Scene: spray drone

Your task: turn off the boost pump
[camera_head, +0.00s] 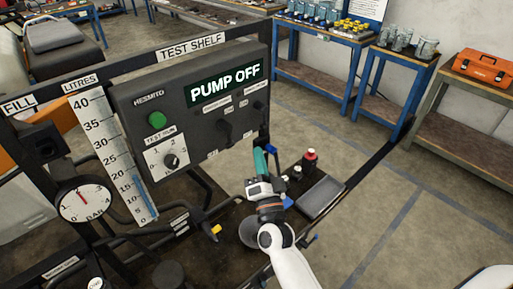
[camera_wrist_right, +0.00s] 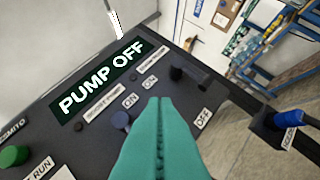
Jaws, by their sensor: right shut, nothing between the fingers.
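The dark control panel (camera_head: 190,100) faces me under the TEST SHELF sign, and its display (camera_head: 227,83) reads PUMP OFF. Two dark switches sit below the display: one (camera_head: 224,133) near the middle and one (camera_head: 261,106) near the right edge. In the right wrist view, a dark blue-grey switch knob (camera_wrist_right: 121,120) is left of the fingertips and a black lever (camera_wrist_right: 188,72) is beyond them, with ON and OFF labels nearby. My right gripper (camera_head: 260,153), with teal fingers, is shut and empty, near the panel's lower right. My left gripper is out of view.
A green button (camera_head: 156,119) and a TEST RUN dial (camera_head: 171,160) are on the panel's left. A red-capped bottle (camera_head: 309,160) and grey tray (camera_head: 321,198) stand right of my gripper. A yellow-handled valve (camera_head: 215,231) is below the panel. Open floor lies right.

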